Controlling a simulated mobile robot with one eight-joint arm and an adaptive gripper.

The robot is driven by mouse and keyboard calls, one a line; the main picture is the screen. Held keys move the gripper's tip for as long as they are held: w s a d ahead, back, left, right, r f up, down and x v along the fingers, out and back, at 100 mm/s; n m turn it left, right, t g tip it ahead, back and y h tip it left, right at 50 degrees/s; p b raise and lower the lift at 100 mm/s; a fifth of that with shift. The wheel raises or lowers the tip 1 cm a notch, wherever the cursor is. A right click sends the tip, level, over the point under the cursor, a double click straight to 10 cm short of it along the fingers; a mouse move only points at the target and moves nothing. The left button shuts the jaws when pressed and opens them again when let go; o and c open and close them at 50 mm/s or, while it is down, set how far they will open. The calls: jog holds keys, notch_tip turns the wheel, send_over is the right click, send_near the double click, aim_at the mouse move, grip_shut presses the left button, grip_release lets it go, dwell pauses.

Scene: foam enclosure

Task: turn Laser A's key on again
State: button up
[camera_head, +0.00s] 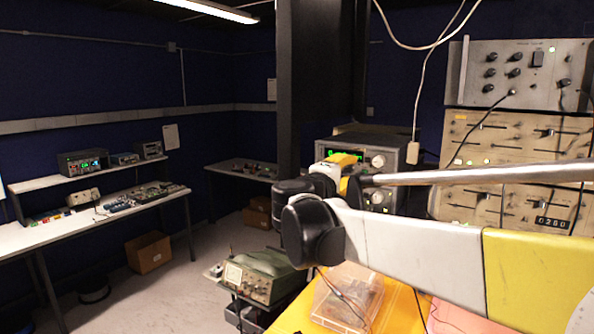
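No label for Laser A and no key can be made out. At the right stands a rack of instruments. Its upper grey unit (515,62) has several black knobs, a dark switch and a lit green lamp at the top. Below it are beige panels (478,133) with sliders, small lit lamps and a dark counter (552,222). My arm crosses in front of the lower rack from the right edge to a black joint near the middle. My gripper does not show, so its place and state are not visible.
An instrument with a green display (348,155) stands behind my arm. A clear plastic box (345,297) with wires sits on an orange surface (398,309). A green oscilloscope (262,275) is left of it. Benches with electronics line the left wall. Open floor lies between.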

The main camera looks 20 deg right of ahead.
jog(key=shift+a, duration=0.1)
jog(key=v, duration=1.2)
jog(key=s+d+f+m+g+y+b, duration=0.1)
jog(key=s+f+y+b, duration=0.3)
jog(key=f, duration=0.6)
jog(key=s+f+m+g+b, duration=0.1)
jog(key=s+f+b, duration=0.1)
jog(key=f+b, duration=0.6)
jog(key=s+d+f+m+g+y+b, duration=0.1)
jog(key=s+f+y+b, duration=0.2)
jog(key=f, duration=1)
jog(key=s+a+f+m+y+b, duration=0.1)
jog(key=s+a+f+y+b, duration=0.1)
jog(key=f+b, duration=0.3)
jog(key=s+a+f+m+y+b, duration=0.2)
jog(key=s+a+f+b, duration=0.3)
jog(key=f, duration=0.9)
jog(key=s+a+f+m+y+b, duration=0.1)
jog(key=s+a+f+y+b, duration=0.2)
jog(key=f+b, duration=0.3)
notch_tip(320, 180, down, 4)
jog(key=shift+s+a+g+b, duration=0.3)
jog(key=shift+s+a+g, duration=0.1)
jog(key=shift+s, duration=0.05)
